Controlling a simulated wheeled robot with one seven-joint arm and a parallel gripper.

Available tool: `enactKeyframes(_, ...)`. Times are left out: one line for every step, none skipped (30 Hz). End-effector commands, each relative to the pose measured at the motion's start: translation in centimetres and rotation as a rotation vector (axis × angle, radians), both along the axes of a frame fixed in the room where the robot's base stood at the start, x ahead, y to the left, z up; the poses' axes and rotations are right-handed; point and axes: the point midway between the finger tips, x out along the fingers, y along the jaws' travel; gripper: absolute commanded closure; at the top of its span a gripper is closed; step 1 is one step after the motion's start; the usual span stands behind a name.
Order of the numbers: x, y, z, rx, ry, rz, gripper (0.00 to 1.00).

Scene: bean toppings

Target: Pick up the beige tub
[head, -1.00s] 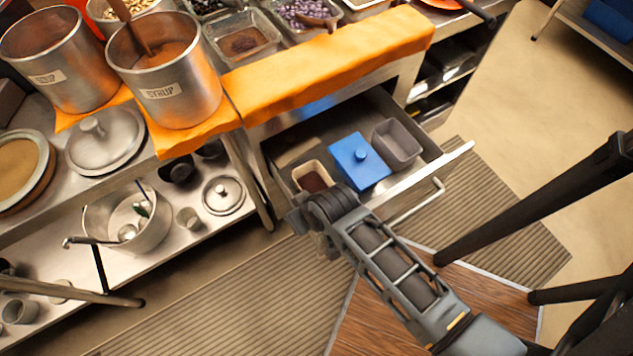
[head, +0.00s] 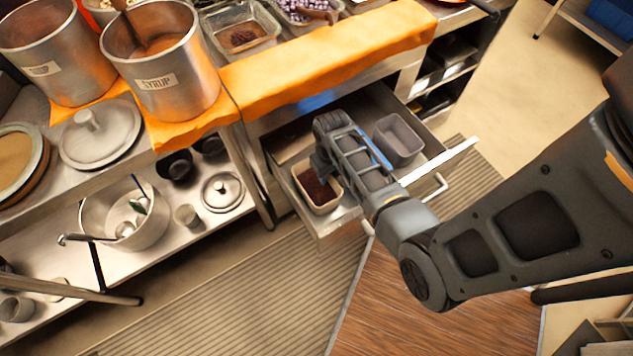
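The beige tub (head: 321,205), filled with something dark reddish-brown, sits upright in the left front part of the open drawer (head: 437,155). My arm reaches over the drawer from the right. My gripper (head: 320,168) points down at the back edge of the beige tub. It overlaps the tub's rim in the picture, and I cannot tell if it touches. The fingers are too small and dark to show whether they are open or shut.
A thin strip of the blue lid (head: 374,150) shows behind my arm. An empty grey tub (head: 398,136) stands to the right in the drawer. The counter with the orange cloth (head: 330,50) overhangs the drawer's back. Syrup pots (head: 165,85) stand at the left.

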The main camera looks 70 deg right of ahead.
Motion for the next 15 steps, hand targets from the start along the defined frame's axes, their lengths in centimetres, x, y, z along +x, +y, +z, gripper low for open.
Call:
enactKeyframes(-0.2,-0.2,-0.7,0.001,0.003,-0.003,0.64)
enactKeyframes(-0.1,-0.3,-1.2,0.000,0.002,-0.003,0.64)
enactKeyframes(-0.2,-0.3,-1.7,0.001,0.003,-0.003,0.64)
enactKeyframes(-0.2,-0.4,-2.1,0.000,0.002,-0.002,0.64)
enactKeyframes(-0.2,-0.3,-2.6,0.001,0.003,-0.002,0.64)
enactKeyframes(-0.1,-0.3,-3.1,0.000,0.002,-0.001,0.64)
enactKeyframes(-0.1,-0.3,-3.4,0.000,0.001,0.000,0.64)
enactKeyframes(-0.1,-0.4,-3.6,0.000,0.001,0.000,0.64)
enactKeyframes(-0.1,-0.4,-3.9,-0.001,0.001,-0.001,0.64)
enactKeyframes(-0.1,-0.4,-4.0,-0.001,0.001,-0.001,0.64)
enactKeyframes(-0.1,-0.3,-4.1,-0.001,0.001,0.000,0.64)
enactKeyframes(-0.1,-0.3,-4.1,-0.001,0.001,0.000,0.64)
enactKeyframes(-0.1,-0.3,-4.1,-0.001,0.000,0.000,0.64)
enactKeyframes(-0.1,-0.3,-4.1,-0.001,-0.001,0.000,0.64)
enactKeyframes(0.0,-0.3,-4.1,-0.001,-0.001,0.000,0.64)
